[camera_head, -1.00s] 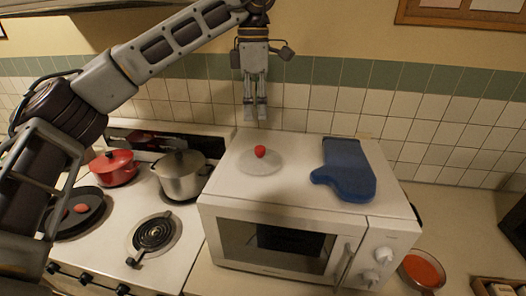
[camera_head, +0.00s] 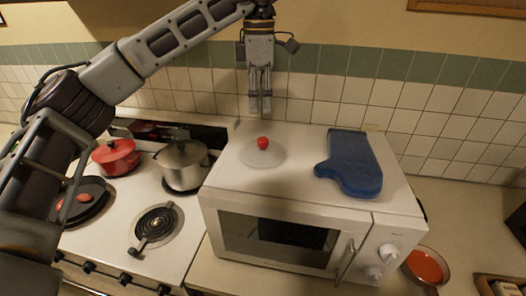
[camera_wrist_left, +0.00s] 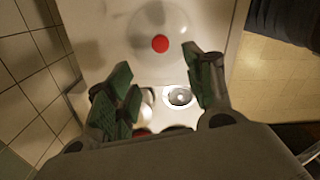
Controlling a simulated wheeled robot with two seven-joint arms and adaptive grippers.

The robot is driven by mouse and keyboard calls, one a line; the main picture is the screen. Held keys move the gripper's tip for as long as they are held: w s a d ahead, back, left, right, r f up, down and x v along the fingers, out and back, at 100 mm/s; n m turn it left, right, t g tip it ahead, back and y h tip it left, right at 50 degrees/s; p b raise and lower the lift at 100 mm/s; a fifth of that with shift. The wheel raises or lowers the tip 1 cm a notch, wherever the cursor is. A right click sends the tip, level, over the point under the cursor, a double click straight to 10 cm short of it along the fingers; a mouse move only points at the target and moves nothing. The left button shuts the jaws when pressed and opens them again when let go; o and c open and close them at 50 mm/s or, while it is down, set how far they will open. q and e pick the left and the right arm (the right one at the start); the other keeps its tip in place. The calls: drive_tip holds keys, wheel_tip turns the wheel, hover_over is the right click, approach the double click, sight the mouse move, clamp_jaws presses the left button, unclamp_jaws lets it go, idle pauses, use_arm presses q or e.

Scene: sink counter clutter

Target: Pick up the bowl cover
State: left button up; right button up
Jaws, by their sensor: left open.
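The bowl cover (camera_head: 262,153) is a clear, shallow dome with a red knob, lying on top of the white microwave (camera_head: 228,185). In the left wrist view the bowl cover (camera_wrist_left: 182,32) lies beyond the fingertips, its red knob near the top centre. My left gripper (camera_head: 260,112) points down above and slightly behind the cover, apart from it. In the left wrist view the fingers of my left gripper (camera_wrist_left: 160,75) are spread with nothing between them. My right gripper is in neither view.
A blue oven mitt (camera_head: 350,165) lies on the microwave right of the cover. A steel pot (camera_head: 182,166), a red pot (camera_head: 115,157) and a dark pan (camera_head: 92,190) stand on the stove. An orange-filled bowl (camera_head: 427,266) is on the counter. The tiled wall is close behind.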

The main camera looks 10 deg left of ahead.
sight(262, 139)
use_arm(q)
drive_tip(key=shift+f, duration=3.6)
drive_tip(key=shift+f, duration=0.15)
drive_tip(key=shift+d+f, duration=0.15)
drive_tip(key=shift+f, duration=0.3)
drive_tip(key=shift+d+f+p, duration=0.2)
drive_tip(key=shift+f+p, duration=0.3)
drive_tip(key=shift+f, duration=1.5)
